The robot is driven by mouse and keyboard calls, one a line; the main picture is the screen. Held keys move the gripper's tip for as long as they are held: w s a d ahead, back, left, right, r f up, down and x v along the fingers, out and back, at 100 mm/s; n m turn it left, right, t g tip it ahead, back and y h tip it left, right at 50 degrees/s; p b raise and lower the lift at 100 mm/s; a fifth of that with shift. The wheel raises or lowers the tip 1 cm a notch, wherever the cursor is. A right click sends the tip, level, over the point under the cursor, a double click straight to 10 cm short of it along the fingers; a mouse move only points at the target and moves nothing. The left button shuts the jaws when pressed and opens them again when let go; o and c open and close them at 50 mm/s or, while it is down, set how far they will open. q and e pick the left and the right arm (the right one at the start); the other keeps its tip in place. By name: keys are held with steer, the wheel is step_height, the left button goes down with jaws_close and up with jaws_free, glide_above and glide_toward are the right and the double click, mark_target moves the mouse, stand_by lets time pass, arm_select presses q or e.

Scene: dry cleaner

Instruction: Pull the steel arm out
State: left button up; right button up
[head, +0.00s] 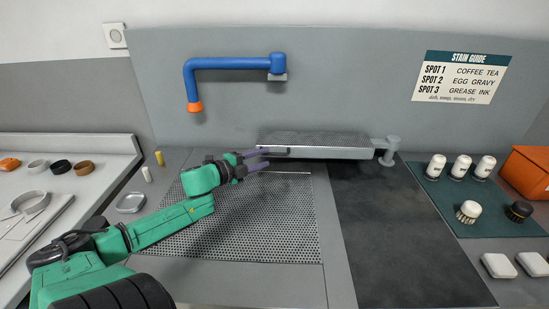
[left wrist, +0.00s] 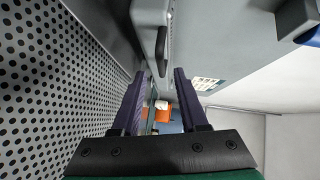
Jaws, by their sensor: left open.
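The steel arm (head: 330,146) is a long perforated slab along the back wall, joined at its right end to a round pivot post (head: 391,150). A dark handle (head: 274,151) is on the front of its left end. In the left wrist view the handle (left wrist: 161,50) shows on the arm's grey face, beyond the fingertips. My left gripper (head: 263,160), with purple fingers, is open at the arm's left end, near the handle. Nothing shows between its fingers, and I cannot tell whether one touches the arm. My right gripper is in no view.
A perforated board (head: 250,225) lies below the left gripper. A dark panel (head: 400,230) right of it is clear. A blue pipe (head: 230,63) with an orange tip hangs on the wall above. Bottles (head: 460,167) and brushes stand on a green mat (head: 440,187) at right.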

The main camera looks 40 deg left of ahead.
mark_target(273, 154)
arm_select(q)
steer(key=x, duration=0.4)
steer(key=shift+d+r+b, duration=0.1)
steer(key=shift+r+b, duration=0.05)
steer(key=shift+b, duration=0.2)
steer(key=shift+w+d, duration=0.1)
steer(key=shift+w, duration=0.7)
steer(key=shift+s, duration=0.1)
steer(key=c, duration=0.6)
jaws_close()
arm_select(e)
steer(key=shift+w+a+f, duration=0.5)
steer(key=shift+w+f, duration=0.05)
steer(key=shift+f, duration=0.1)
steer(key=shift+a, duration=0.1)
